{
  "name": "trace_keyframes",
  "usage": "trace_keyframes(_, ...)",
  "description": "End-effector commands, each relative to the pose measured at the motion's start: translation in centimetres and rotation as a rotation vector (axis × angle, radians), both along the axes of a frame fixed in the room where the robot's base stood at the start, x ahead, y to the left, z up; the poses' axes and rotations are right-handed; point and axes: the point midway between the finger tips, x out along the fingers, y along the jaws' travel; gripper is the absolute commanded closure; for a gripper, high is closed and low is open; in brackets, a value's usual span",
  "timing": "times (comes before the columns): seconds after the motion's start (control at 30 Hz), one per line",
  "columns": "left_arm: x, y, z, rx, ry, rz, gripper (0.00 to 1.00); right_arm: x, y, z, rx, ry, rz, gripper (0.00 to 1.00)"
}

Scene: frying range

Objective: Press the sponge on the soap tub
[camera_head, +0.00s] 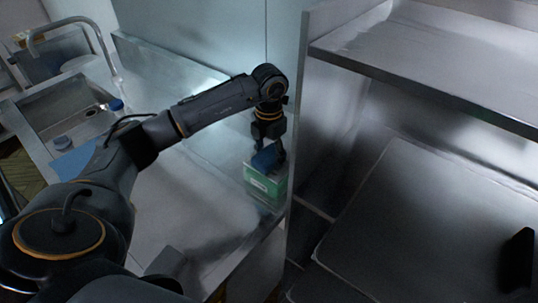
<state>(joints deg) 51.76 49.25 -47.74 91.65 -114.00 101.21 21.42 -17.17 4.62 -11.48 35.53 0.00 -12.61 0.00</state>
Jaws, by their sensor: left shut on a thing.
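My left gripper (270,151) points down and is shut on a blue sponge (263,160). The sponge is at the top of the green soap tub (264,187) and seems to touch it; the exact contact is hard to see. The tub stands on the steel counter near its right end, close to the upright panel. The fingers partly hide the sponge. My right gripper does not show.
The steel counter (205,190) is mostly clear left of the tub. A sink (68,108) with a tap (72,22) lies at the far left. An upright panel (297,130) stands right beside the tub, with a steel shelf (440,60) beyond it.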

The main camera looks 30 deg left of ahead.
Motion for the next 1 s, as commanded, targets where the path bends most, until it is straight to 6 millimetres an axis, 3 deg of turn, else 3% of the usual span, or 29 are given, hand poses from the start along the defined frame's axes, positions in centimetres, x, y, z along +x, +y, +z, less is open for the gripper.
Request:
trace_keyframes(0.6, 0.1, 0.0, 5.4, 0.000, -0.003, 0.001, 0.72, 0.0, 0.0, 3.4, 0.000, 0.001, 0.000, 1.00)
trace_keyframes(1.0, 0.1, 0.0, 5.7, 0.000, -0.002, 0.000, 0.72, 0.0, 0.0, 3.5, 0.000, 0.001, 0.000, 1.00)
